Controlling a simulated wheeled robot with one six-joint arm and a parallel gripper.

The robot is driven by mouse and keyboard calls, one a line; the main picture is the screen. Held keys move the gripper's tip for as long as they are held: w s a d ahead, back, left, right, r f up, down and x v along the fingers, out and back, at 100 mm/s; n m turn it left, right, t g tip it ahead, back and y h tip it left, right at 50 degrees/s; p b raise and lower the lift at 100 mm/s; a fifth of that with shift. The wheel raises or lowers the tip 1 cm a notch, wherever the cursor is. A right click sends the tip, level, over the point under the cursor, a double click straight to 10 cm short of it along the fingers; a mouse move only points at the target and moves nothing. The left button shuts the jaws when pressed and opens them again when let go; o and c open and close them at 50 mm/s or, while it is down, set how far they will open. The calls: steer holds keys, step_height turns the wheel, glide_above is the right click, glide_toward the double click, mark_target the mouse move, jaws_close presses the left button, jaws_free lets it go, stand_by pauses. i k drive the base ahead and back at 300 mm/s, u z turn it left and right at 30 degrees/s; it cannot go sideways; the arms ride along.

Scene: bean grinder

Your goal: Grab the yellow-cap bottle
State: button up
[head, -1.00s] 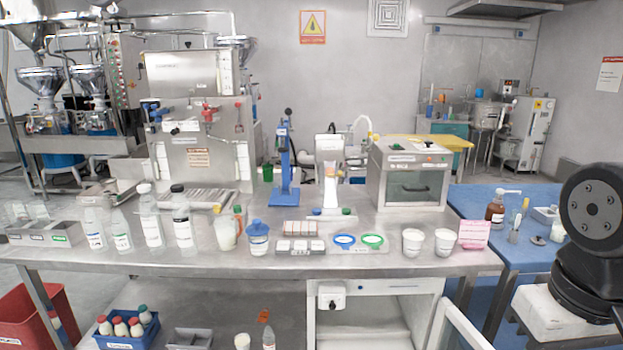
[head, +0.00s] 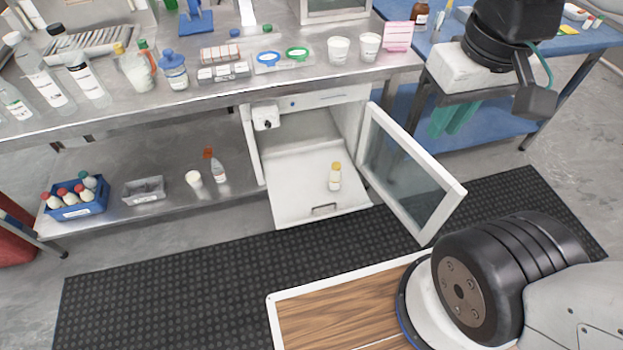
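A small bottle with a yellow cap (head: 335,177) stands upright on the pulled-out white shelf (head: 300,200) of an open cabinet under the metal table. Another bottle with a yellowish cap (head: 131,70) stands on the tabletop at the left, beside a green-capped one. My arm shows at the lower right and at the upper right, well apart from the bottle on the shelf. My gripper's fingers cannot be made out.
The cabinet's glass door (head: 408,178) stands open to the right of the shelf. A blue crate of bottles (head: 75,212) and a grey bin (head: 144,190) sit on the lower shelf. A black mat (head: 180,285) covers the floor in front. Bottles and cups crowd the tabletop's front.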

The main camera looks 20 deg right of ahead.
mark_target(335, 175)
steer(key=z, duration=0.05)
steer(key=k, duration=0.1)
steer(key=z, duration=1.05)
steer(key=i, duration=0.45)
steer(key=u, duration=0.05)
